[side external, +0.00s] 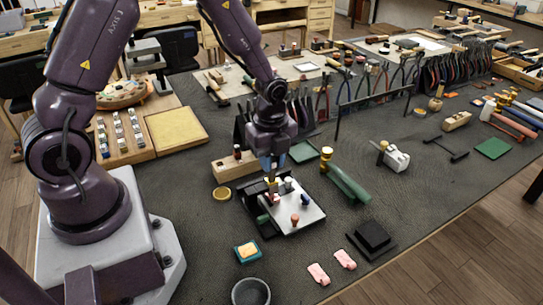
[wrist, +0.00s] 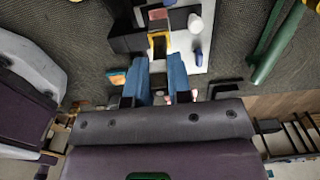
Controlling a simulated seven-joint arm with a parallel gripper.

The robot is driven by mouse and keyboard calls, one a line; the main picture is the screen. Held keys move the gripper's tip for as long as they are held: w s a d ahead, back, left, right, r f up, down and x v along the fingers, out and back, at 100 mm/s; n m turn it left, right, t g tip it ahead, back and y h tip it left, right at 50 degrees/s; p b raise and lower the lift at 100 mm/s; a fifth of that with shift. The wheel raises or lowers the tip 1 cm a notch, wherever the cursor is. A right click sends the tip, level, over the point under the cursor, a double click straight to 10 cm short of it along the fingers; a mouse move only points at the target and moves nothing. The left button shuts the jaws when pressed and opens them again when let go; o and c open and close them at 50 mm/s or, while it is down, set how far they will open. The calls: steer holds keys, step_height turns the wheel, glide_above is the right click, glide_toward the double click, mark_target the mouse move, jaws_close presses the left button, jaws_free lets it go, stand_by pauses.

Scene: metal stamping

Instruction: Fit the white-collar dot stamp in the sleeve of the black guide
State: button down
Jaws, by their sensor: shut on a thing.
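My gripper (side external: 272,162) points down over the white plate (side external: 311,213), its two blue fingers shut on a slim stamp, mostly hidden between them. They also show in the wrist view (wrist: 159,75). I cannot make out the collar colour of the held stamp. The black guide (side external: 254,193) stands at the plate's left edge and shows as a black block in the wrist view (wrist: 126,32). A yellow-edged dark part (wrist: 158,43) lies just beyond the fingertips. I cannot tell whether the held stamp is inside the sleeve.
Near the gripper on the plate stand a white-topped piece (side external: 288,184) and an orange-topped peg (side external: 295,219). A wooden block (side external: 232,167) is behind left, and a green-handled tool (side external: 347,183) lies to the right. Pink blocks (side external: 319,273) and a black pad (side external: 372,236) lie in front.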

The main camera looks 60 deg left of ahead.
mark_target(271, 180)
steer(key=shift+f, duration=2)
steer(key=c, duration=1)
jaws_free()
steer(key=shift+o, duration=0.2)
step_height(271, 180, up, 13)
steer(key=shift+f, duration=0.1)
